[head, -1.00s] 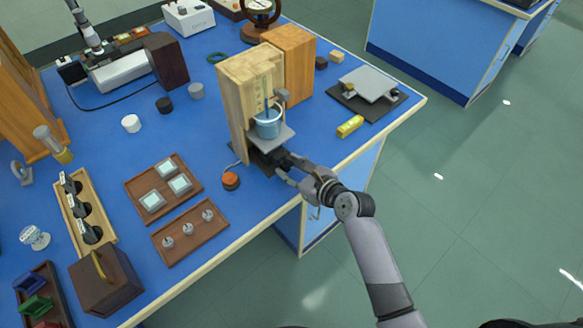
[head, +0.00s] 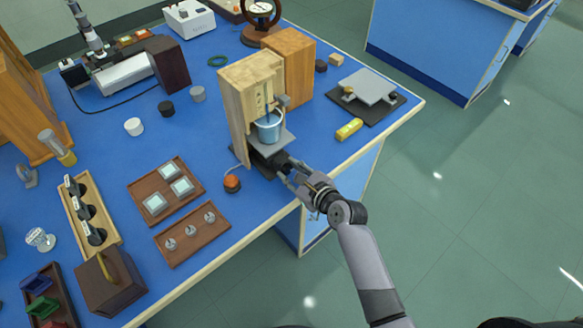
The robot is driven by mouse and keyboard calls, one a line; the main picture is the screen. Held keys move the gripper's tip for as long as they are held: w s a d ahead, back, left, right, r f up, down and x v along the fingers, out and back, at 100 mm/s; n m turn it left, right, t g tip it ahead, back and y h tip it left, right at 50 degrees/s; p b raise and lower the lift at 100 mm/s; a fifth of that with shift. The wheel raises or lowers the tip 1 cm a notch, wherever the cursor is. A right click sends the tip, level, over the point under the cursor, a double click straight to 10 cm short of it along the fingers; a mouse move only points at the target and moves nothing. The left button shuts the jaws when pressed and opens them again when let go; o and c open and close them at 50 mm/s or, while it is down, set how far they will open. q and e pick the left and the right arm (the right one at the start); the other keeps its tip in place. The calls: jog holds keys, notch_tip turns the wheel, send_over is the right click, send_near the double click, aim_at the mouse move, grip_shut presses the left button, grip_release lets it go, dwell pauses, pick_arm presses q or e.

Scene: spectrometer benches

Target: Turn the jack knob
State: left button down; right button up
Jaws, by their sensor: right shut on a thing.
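A small lab jack (head: 273,148) with a grey top plate stands at the foot of a wooden stand (head: 235,103) near the table's front edge. A blue beaker (head: 268,128) sits on the jack's plate, with a thin rod reaching down into it. My right gripper (head: 287,165) is at the front side of the jack, low down, shut at the place of its knob. The knob itself is hidden by the fingers. My left gripper is not in view.
An orange-topped button (head: 232,183) stands just left of the jack. A yellow block (head: 349,129) and a grey plate on a black base (head: 368,93) lie to the right. Trays of small parts (head: 192,233) lie to the left. The blue table's front edge runs under my right arm.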

jog(key=n+t+h+p, duration=0.1)
jog(key=n, duration=0.2)
jog(key=shift+a+t, duration=0.15)
jog(key=shift+t, duration=0.15)
jog(key=shift+n+h, duration=0.3)
jog(key=o, duration=1.2)
jog(key=shift+c, duration=0.2)
jog(key=v, duration=1.2)
jog(key=shift+s+f, duration=0.1)
jog(key=shift+f, duration=0.1)
